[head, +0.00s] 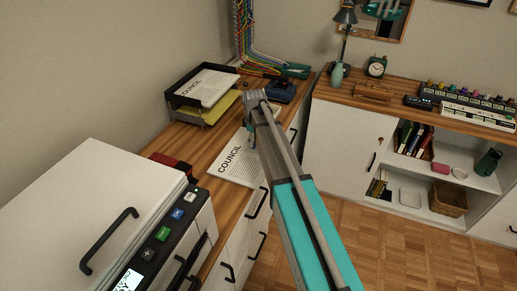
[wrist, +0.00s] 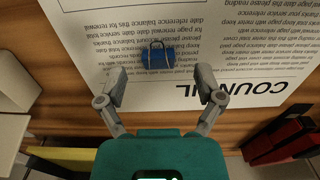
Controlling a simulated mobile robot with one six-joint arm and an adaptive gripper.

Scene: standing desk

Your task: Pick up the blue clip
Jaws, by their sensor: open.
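The blue clip (wrist: 158,57), a binder clip with wire handles, lies on the white printed paper (wrist: 225,35) in the wrist view. My gripper (wrist: 161,82) is open, with one finger on each side of the picture's middle. The clip shows between and just beyond the fingertips, and nothing is held. I cannot tell how high the fingers are above the paper. In the head view my arm covers part of the same paper (head: 232,165), and I cannot make out the clip there.
The paper lies on the wooden desk (head: 206,143). A black tray (head: 178,97) with papers stands behind it on the left. A red object (head: 170,168) and a white printer-like machine (head: 110,205) are nearer on the left. A dark blue device (head: 283,90) sits farther back.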

